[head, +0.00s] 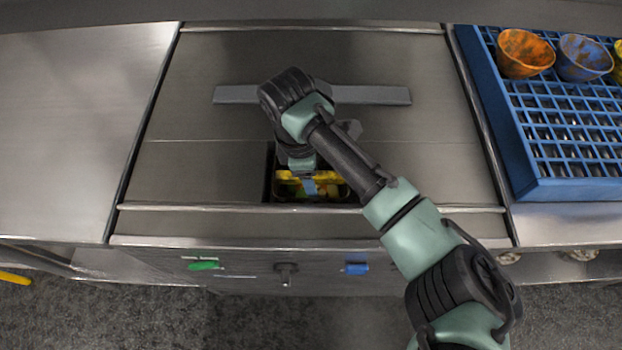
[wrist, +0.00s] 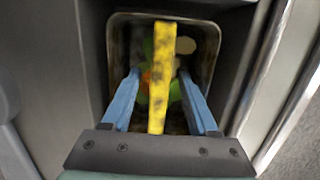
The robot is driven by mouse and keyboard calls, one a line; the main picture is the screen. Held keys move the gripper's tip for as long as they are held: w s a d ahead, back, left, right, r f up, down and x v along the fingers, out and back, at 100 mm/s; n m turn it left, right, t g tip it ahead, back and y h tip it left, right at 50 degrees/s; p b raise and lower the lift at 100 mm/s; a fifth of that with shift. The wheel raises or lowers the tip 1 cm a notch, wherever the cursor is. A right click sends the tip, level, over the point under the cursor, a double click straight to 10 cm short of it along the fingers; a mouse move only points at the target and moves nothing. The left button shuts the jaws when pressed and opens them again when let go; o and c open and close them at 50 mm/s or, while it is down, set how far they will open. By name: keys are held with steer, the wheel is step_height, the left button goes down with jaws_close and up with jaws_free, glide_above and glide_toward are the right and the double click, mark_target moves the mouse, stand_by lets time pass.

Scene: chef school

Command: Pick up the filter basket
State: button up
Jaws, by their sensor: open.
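The filter basket (head: 340,188) sits in a square opening in the steel counter in the head view, partly hidden by my arm. In the wrist view its yellow, dark-stained handle (wrist: 163,45) runs up the middle, with blurred green, orange and pale bits below it. My gripper (wrist: 159,76) is open, with one blue finger on each side of the handle and a gap on both sides. In the head view my gripper (head: 309,186) reaches down at the opening, and only a little blue of a finger shows.
A blue rack (head: 520,165) with orange and blue bowls stands on the right. A flat grey bar (head: 235,95) lies behind my arm. The opening has close dark walls (head: 269,172). The left counter (head: 70,120) is clear. Green and blue handles (head: 203,265) are on the front panel.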

steer(key=shift+d+f, duration=0.1)
steer(key=shift+f, duration=0.8)
steer(key=shift+c, duration=0.3)
jaws_close()
